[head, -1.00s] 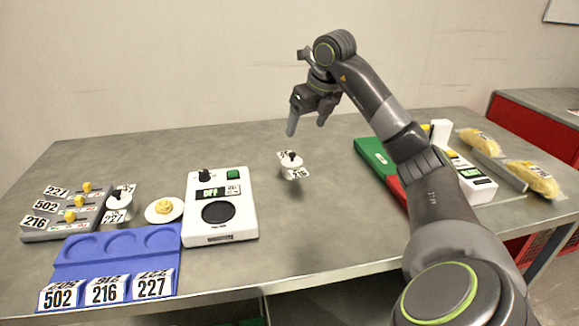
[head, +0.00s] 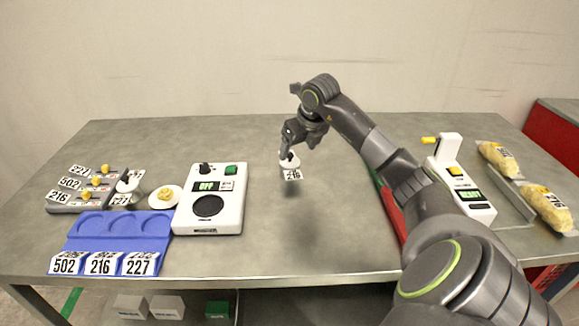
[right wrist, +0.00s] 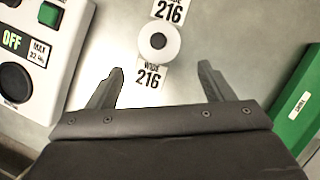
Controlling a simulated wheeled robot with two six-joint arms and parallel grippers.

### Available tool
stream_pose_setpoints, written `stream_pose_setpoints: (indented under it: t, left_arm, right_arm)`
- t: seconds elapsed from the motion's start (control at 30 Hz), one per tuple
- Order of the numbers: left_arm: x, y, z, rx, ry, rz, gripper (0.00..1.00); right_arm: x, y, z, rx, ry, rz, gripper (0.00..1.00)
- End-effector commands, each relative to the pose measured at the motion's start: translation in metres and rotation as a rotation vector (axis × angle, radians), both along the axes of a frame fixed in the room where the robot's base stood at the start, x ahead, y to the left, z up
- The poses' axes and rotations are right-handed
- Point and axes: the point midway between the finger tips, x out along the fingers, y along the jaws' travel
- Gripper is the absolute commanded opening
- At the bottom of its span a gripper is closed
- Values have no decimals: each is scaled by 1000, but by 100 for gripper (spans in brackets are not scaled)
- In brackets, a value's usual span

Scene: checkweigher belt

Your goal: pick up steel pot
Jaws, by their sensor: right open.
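A small round white-topped pot with a black knob (right wrist: 159,42) stands on the grey table, with 216 tags on two sides. I take it for the steel pot; its metal sides are hard to make out. In the head view the pot (head: 289,163) is partly covered by my right gripper (head: 299,150). In the right wrist view my right gripper (right wrist: 160,82) is open and empty. Its two fingers point toward the pot, which lies just beyond the tips, centred between them. A similar pot (head: 128,183) tagged 227 stands at the left. My left gripper is not in view.
A white scale (head: 212,213) reading OFF stands left of the pot. A green panel (right wrist: 297,100) lies to the right. The table around the pot is clear.

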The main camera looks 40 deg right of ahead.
Motion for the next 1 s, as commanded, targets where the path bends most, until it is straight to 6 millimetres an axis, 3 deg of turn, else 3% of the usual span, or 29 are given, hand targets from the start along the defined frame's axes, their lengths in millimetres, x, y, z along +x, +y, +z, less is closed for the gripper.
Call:
stream_pose_setpoints:
  t: [0.1,0.43,0.7,1.0]
  left_arm:
    - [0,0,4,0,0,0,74]
    - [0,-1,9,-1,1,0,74]
    - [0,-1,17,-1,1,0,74]
    - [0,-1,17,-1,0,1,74]
  right_arm:
    - [9,0,-21,4,2,0,74]
    - [19,-3,-47,2,1,0,74]
    - [33,-5,-83,2,2,-1,74]
    - [36,-5,-89,-1,0,0,74]
